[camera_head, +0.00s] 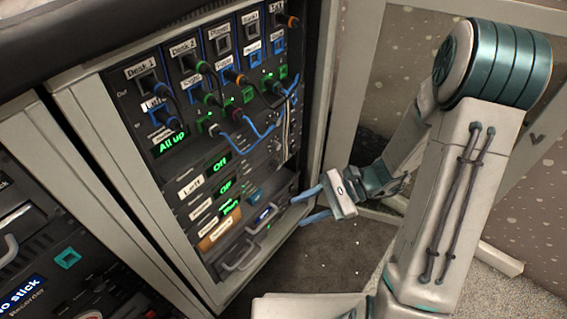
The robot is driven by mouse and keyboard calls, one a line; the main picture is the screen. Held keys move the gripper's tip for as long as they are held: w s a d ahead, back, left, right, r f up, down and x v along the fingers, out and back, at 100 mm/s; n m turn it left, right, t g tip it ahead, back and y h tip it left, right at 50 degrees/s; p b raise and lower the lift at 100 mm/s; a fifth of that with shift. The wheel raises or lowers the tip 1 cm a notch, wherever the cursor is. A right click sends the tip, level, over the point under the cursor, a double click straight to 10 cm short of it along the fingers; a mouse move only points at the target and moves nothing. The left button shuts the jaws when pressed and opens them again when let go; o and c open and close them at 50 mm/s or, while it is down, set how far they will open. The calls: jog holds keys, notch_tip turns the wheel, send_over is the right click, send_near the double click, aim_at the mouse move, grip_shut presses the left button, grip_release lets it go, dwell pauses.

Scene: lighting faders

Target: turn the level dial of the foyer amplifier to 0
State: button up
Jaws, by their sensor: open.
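The equipment rack (95,135) stands left of centre, with stacked units in its lower half. Several carry small green displays; two look like "Off" (220,164), and one below them (229,207) is too small to read surely. A white label beside the upper one reads "Left" (191,187). I cannot tell which unit is the foyer amplifier, and its level dial is not clearly visible. My gripper (297,211) is open and empty, with two blue fingers pointing left. It is at the right side of the rack's lower units, apparently not touching anything.
Patch panels labelled "Desk 1" (140,67) and "Desk 2" (183,47) carry plugs and hanging blue cables (262,132) above. Grey handles (240,257) stick out at the rack's bottom. A second rack with a recorder (25,290) is at left. Dark floor (340,255) is open below my gripper.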

jog(key=w+f+m+t+y+p, duration=0.1)
jog(key=w+f+m+t+y, duration=0.2)
jog(key=w+m+t, duration=0.3)
jog(key=m+t+h+p, duration=0.2)
jog(key=m+t, duration=0.6)
jog(key=m, duration=0.3)
send_near(280, 167)
jog(key=b+x, duration=0.4)
jog(key=x, duration=0.4)
jog(key=shift+w+a+r, duration=0.1)
jog(key=shift+w+a, duration=0.05)
jog(key=shift+a, duration=0.1)
grip_shut()
